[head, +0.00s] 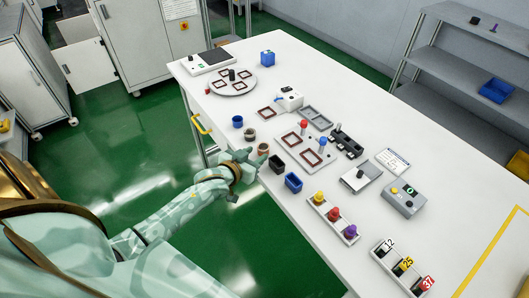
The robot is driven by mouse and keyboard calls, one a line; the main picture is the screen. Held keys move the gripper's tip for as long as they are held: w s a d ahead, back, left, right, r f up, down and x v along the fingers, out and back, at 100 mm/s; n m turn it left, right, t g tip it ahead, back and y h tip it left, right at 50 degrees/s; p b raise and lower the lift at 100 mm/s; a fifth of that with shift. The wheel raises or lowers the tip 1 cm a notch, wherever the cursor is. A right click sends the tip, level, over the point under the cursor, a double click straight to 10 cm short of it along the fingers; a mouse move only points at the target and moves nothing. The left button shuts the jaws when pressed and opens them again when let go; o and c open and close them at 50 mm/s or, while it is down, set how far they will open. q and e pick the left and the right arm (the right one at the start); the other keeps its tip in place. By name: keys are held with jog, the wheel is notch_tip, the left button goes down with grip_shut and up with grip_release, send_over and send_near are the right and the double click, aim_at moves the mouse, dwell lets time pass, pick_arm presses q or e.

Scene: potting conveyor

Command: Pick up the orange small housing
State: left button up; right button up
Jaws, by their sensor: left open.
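A small round cup of brownish-orange colour (263,149), which looks like the orange small housing, stands upright near the left edge of the white table (330,95). Nothing shows between the fingers. My right gripper is not in view.
A fixture plate with red frames (306,150) lies to the right. A tray with coloured knobs (333,215) is nearer. The far right tabletop is clear.

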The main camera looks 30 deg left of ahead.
aim_at(260, 151)
pick_arm(q)
jog(key=shift+w+f, duration=0.15)
jog(key=shift+w, duration=0.45)
jog(key=b+x, duration=0.2)
jog(key=x, duration=0.2)
jog(key=shift+w+a+f, duration=0.1)
jog(key=shift+w+f, duration=0.05)
jog(key=shift+w, duration=0.1)
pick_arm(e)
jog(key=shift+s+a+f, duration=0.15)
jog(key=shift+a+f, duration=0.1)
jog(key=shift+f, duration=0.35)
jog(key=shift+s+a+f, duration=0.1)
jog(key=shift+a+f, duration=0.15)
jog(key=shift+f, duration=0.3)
pick_arm(q)
jog(key=c, duration=0.6)
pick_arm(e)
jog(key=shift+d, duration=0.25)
